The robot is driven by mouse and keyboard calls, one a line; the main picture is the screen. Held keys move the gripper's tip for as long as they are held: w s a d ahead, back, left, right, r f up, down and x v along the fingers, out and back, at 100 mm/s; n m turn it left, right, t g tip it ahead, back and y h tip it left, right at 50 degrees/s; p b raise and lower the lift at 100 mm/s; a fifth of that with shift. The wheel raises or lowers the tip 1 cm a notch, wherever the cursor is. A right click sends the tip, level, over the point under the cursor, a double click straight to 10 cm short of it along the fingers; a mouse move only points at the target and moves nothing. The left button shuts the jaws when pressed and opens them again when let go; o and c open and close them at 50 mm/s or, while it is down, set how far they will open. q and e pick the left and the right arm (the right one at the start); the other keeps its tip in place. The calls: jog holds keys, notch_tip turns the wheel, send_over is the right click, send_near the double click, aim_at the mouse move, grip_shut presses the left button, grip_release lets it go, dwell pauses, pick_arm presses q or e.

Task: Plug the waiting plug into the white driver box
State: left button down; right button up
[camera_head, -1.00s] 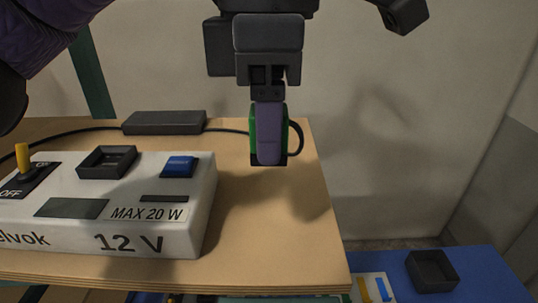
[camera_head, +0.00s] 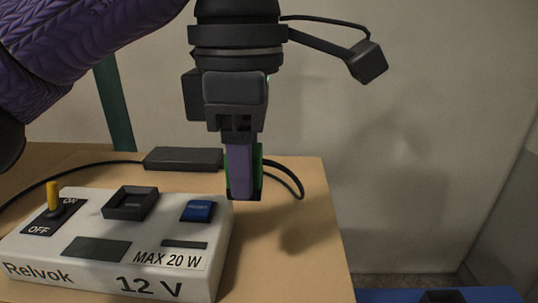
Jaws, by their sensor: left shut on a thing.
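The white driver box (camera_head: 75,222) sits on the wooden table at lower left, marked Relvok, 12 V and MAX 20 W. Its top has a raised black square socket (camera_head: 130,203), a blue rocker part (camera_head: 198,211) and a yellow-tipped lever (camera_head: 53,198) by ON and OFF. My left gripper (camera_head: 243,190) points down and is shut on a green and black plug (camera_head: 257,172), largely hidden behind the finger. It is just right of the box's back right corner; its height above the table is unclear. My right gripper is out of view.
A black adapter block (camera_head: 183,159) lies behind the box with a black cable (camera_head: 50,179) running left. Another cable loops (camera_head: 299,184) right of the plug. The wooden table (camera_head: 300,255) is bare at right. A blue surface (camera_head: 480,295) lies lower right.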

pick_arm(q)
jog(key=shift+w+a+f+p, duration=0.15)
jog(key=shift+w+a, duration=0.1)
jog(key=shift+a, duration=0.55)
jog(key=shift+w+a+p, duration=0.15)
jog(key=shift+w+a, duration=0.1)
jog(key=shift+a, duration=0.55)
jog(key=shift+w+a+f+p, duration=0.15)
jog(key=shift+w+a, duration=0.1)
jog(key=shift+a, duration=0.55)
jog(key=shift+w+a+f+p, duration=0.25)
jog(key=shift+w+a+p, duration=0.3)
jog(key=shift+a, duration=1.3)
jog(key=shift+w+a+f+p, duration=0.2)
jog(key=shift+w+a+p, duration=0.4)
jog(key=shift+a, duration=1.25)
jog(key=shift+w+a+f+p, duration=0.25)
jog(key=shift+w+a+p, duration=0.3)
jog(key=shift+a, duration=1.3)
jog(key=shift+r, duration=0.15)
jog(key=shift+f, duration=0.25)
jog(key=shift+f+b, duration=0.4)
jog(key=shift+f, duration=0.15)
jog(key=shift+f+b, duration=0.3)
jog(key=shift+f, duration=0.15)
jog(key=shift+f, duration=0.25)
